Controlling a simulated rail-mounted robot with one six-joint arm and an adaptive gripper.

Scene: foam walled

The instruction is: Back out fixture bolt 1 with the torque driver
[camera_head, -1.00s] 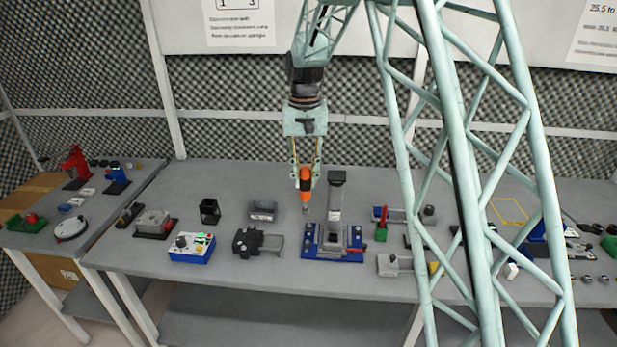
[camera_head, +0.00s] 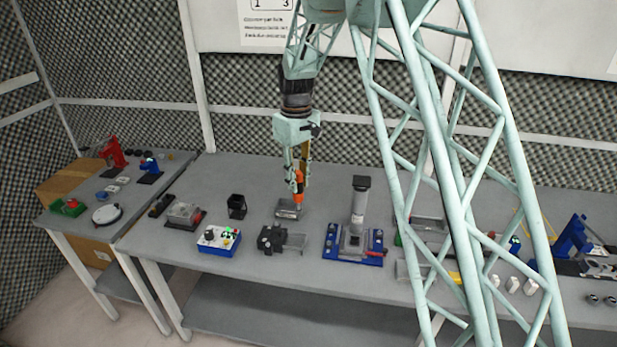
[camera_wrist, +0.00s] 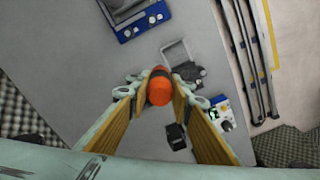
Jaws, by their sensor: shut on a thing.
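My gripper (camera_head: 297,178) is shut on the orange torque driver (camera_head: 299,188), which hangs nearly upright above the bench. In the wrist view the driver's orange end (camera_wrist: 159,90) shows between the two yellow-lined fingers. The fixture with a blue base (camera_head: 338,257) and a grey upright post stands to the right of the driver in the head view, clear of it. The blue base also shows at the top of the wrist view (camera_wrist: 126,33). Small fittings sit on the base, but I cannot tell which is bolt 1. The driver's tip is against the view of a small grey tray.
The grey tray (camera_head: 286,213) is by the driver's lower end. A black clamp block (camera_head: 270,238), a blue-and-white button box (camera_head: 218,240) and a black open cup (camera_head: 237,206) stand to the left. My lattice column hides part of the right bench.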

